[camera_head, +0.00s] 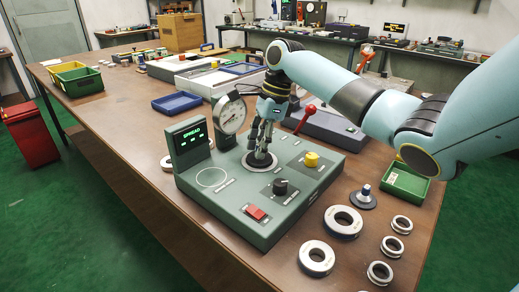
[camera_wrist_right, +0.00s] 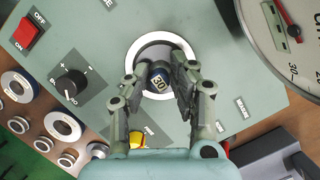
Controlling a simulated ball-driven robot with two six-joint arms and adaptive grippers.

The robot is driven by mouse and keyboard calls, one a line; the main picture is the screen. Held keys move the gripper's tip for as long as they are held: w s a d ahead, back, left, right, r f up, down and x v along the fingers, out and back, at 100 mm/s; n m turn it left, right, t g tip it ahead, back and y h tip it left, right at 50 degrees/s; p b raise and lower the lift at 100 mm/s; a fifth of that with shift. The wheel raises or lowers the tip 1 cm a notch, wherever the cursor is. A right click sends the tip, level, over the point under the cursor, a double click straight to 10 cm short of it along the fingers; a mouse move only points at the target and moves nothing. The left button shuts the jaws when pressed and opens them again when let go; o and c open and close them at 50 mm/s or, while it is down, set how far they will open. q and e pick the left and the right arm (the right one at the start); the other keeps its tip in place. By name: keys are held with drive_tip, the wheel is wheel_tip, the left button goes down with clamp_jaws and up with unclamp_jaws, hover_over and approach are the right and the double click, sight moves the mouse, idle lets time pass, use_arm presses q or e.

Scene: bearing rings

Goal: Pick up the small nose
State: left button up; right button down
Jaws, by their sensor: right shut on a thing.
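My right gripper (camera_head: 262,146) reaches down onto the green-grey gauge station (camera_head: 225,205). In the right wrist view my right gripper (camera_wrist_right: 158,82) is shut on the dark blue knob of a nose (camera_wrist_right: 158,84) marked 30. Below the knob are a grey disc and a pale ring (camera_wrist_right: 186,50) on the station top. In the head view the fingers mostly hide the knob; I cannot tell whether the nose is seated or slightly raised. My left gripper is not in view.
The station carries a dial gauge (camera_head: 231,116), a display reading SPREAD (camera_head: 191,138), a red lever (camera_head: 305,120), a yellow knob (camera_head: 311,159), a black knob and a red switch. Several metal rings (camera_head: 343,221) lie to the right. A green bin (camera_head: 405,183) stands behind them.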

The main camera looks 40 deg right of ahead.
wheel_tip(320, 180, up, 3)
drive_tip(key=shift+r, duration=0.1)
drive_tip(key=s+d+r+p, duration=0.1)
drive_tip(key=s+d+r, duration=0.1)
drive_tip(key=s, duration=0.3)
drive_tip(key=s+d+r+p, duration=0.2)
drive_tip(key=s+d+r, duration=0.1)
drive_tip(key=s+r, duration=0.1)
drive_tip(key=shift+s+r, duration=0.3)
drive_tip(key=shift+s, duration=0.45)
